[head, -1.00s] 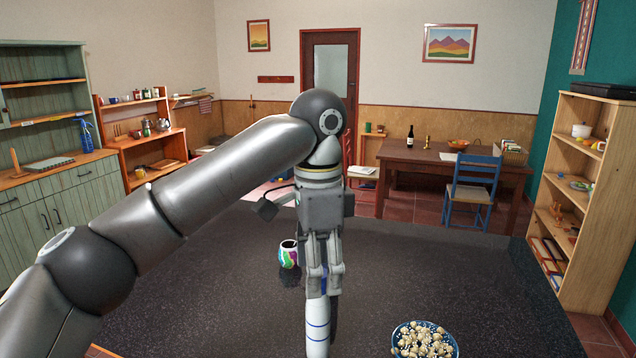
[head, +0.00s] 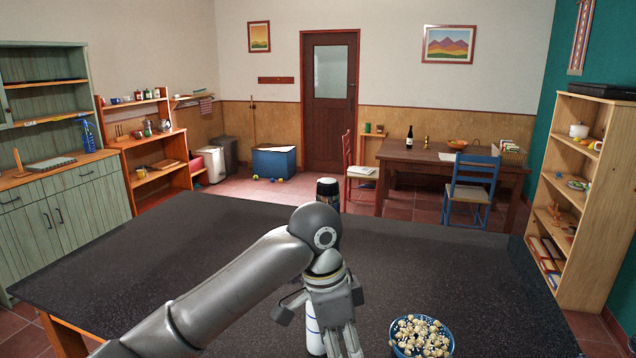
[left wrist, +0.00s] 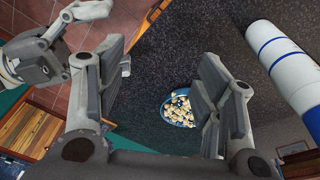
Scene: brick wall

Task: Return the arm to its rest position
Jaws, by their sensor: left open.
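My left arm reaches in from the bottom of the head view. My left gripper (head: 343,348) is low in that view, pointing down over the dark table (head: 140,245). In the left wrist view its two fingers (left wrist: 160,75) are spread with nothing between them. A white bottle with blue stripes (head: 313,332) is just left of the gripper, partly hidden by it. The bottle also shows at the right of the left wrist view (left wrist: 285,65), apart from the fingers. A grey gripper-like part (left wrist: 40,62), probably my right gripper, shows at the left there; its jaws are unclear.
A blue bowl of small pale pieces (head: 421,337) is right of my left gripper. A dark-topped container (head: 327,190) stands behind the arm. The table's left and right parts are clear. A blue chair (head: 470,190) and a wooden table (head: 430,158) are beyond.

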